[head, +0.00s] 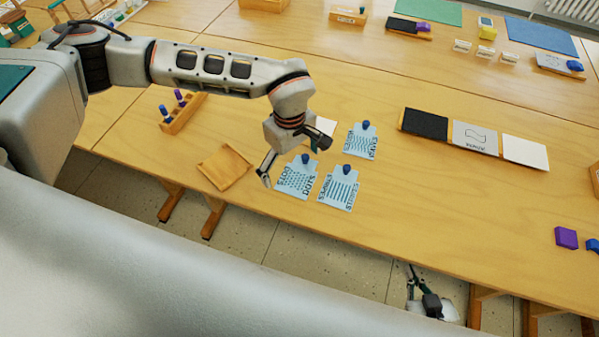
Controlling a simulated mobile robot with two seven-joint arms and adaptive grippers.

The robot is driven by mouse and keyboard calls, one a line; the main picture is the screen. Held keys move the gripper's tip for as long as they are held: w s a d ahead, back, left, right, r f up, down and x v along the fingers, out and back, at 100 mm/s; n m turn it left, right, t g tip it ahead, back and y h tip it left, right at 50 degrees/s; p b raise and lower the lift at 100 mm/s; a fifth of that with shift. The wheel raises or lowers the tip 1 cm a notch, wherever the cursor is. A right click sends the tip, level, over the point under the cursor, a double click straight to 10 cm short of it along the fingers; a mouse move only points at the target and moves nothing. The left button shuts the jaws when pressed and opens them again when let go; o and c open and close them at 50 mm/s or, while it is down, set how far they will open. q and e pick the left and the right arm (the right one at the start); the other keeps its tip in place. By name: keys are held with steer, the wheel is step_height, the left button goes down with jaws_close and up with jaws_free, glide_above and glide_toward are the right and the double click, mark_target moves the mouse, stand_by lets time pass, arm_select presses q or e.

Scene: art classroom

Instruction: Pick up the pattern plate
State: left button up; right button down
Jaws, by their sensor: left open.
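Three light-blue pattern plates with dark blue knobs lie on the wooden table (440,215). The dots plate (294,182) is nearest my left gripper, the stripes plate (339,190) lies to its right, and a third plate (361,142), its lettering hard to read, lies farther back. My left gripper (293,167) is open and empty, its fingers spread above the dots plate and its knob (305,158). I cannot tell its exact height. My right gripper (432,300) hangs low beyond the table's front edge, away from the plates; its jaws are unclear.
An empty wooden tray (225,167) and a peg rack (182,112) lie left of the plates. A board with a black pad (424,124), a grey card (475,138) and a white card (525,152) lies right. Purple (566,238) and blue blocks sit far right. The front-centre table is clear.

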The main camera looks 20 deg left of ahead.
arm_select(q)
jaws_close()
stand_by(0.5)
